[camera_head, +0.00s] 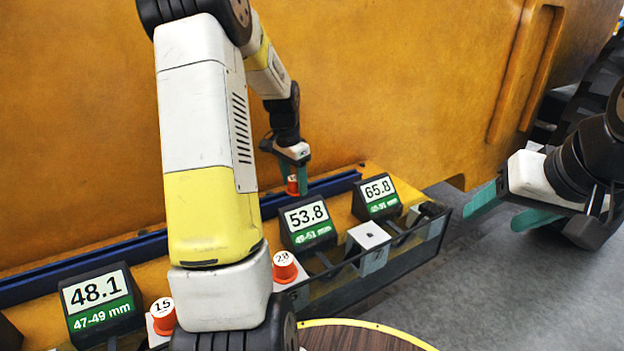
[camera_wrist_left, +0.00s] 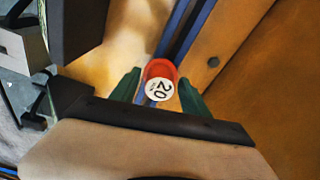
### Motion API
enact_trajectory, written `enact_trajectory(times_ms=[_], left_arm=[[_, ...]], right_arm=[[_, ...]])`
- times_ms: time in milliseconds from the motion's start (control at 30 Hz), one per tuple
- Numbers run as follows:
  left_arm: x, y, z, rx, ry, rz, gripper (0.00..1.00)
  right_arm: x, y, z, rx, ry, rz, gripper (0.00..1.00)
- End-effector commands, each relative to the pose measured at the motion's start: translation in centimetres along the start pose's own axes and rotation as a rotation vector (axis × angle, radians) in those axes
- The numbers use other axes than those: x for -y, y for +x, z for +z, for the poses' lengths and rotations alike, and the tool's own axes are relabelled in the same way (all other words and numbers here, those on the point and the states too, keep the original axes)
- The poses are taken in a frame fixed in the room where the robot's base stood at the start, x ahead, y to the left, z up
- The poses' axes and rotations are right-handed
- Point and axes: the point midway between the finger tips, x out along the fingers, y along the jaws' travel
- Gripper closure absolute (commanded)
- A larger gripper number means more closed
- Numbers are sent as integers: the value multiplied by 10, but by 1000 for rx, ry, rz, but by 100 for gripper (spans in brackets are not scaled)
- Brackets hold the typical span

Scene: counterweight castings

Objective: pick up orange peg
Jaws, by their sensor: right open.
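An orange-red peg with a white top (camera_head: 292,186) is between the green fingers of my left gripper (camera_head: 295,176), in front of the yellow-orange wall and above the blue rail. In the left wrist view the peg (camera_wrist_left: 159,80) has "20" on its top, and the left gripper's fingers (camera_wrist_left: 160,88) close on both its sides. Two more orange-red pegs stand in white blocks on the tray: one marked "20" (camera_head: 284,267) and one marked "15" (camera_head: 163,316). My right gripper (camera_head: 500,210) is open and empty at the right, over the grey floor.
Black displays read 48.1 (camera_head: 97,298), 53.8 (camera_head: 306,220) and 65.8 (camera_head: 378,195). A white block with a hole (camera_head: 369,243) stands empty between them and the tray's front wall. A blue rail (camera_head: 105,255) runs behind. My left arm hides part of the tray.

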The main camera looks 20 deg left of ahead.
Motion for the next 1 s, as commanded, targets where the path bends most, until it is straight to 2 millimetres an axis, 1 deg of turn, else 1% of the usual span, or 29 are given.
enact_trajectory(times_ms=[33,167,200,233,433,533,667,800,900,1000], left_arm=[[0,0,0,0,0,0,59],[0,0,0,0,0,0,84],[0,0,0,0,0,0,92],[0,0,0,0,0,0,93],[0,-1,0,-1,0,0,94],[0,-9,-2,-2,0,-1,94],[1,-32,-5,-5,0,-4,94],[1,-61,-8,-4,0,-3,94],[0,-79,-10,-3,0,-3,94],[1,-91,-12,-2,0,-2,94]], right_arm=[[0,0,0,0,0,0,39],[0,0,0,0,0,0,39],[0,0,0,0,0,0,39],[0,0,0,0,0,0,39],[0,0,0,0,0,0,39],[0,0,0,0,0,0,39],[0,0,0,0,0,0,39],[0,0,0,0,0,0,39],[0,0,0,0,0,0,39],[0,0,0,0,0,0,39]])
